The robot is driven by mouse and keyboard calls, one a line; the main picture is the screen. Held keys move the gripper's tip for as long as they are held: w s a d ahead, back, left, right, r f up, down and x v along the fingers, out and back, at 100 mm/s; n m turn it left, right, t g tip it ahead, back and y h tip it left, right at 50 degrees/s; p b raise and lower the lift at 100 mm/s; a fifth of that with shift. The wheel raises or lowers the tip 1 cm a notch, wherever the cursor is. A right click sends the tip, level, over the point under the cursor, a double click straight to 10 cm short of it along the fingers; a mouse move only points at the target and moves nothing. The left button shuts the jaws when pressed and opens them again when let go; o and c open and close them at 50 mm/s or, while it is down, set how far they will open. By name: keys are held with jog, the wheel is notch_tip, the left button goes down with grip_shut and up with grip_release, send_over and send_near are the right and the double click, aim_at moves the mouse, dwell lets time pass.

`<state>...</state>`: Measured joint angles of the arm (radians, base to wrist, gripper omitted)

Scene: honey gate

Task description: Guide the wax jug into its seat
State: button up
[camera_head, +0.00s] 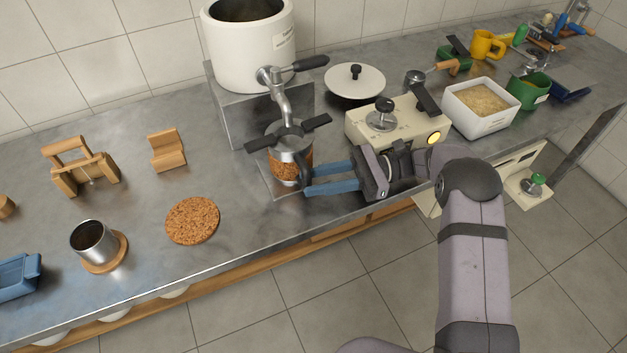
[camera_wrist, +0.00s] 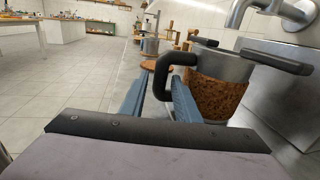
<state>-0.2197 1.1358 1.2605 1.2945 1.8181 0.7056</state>
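The wax jug (camera_head: 290,165) is a steel jug with a cork band and a black handle. It is upright below the tap (camera_head: 280,85) of the white tank, over a metal plate (camera_head: 268,188). Two black bars (camera_head: 316,121) lie at its rim on either side. My gripper (camera_head: 307,180) reaches in from the right, its blue fingers at the handle side. In the wrist view the handle (camera_wrist: 162,75) stands between the fingertips of my gripper (camera_wrist: 160,88), with a gap on the left. The jug's underside is hidden in the wrist view.
The white tank (camera_head: 248,45) stands on a metal stand behind the jug. A cream appliance (camera_head: 400,122) is close to my wrist on the right. A cork mat (camera_head: 192,221) lies to the left. Steel counter is clear around the mat; the front edge runs below my gripper.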

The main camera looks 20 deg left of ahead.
jog(key=shift+w+d, duration=0.35)
jog(key=shift+d, duration=0.1)
dwell(0.3)
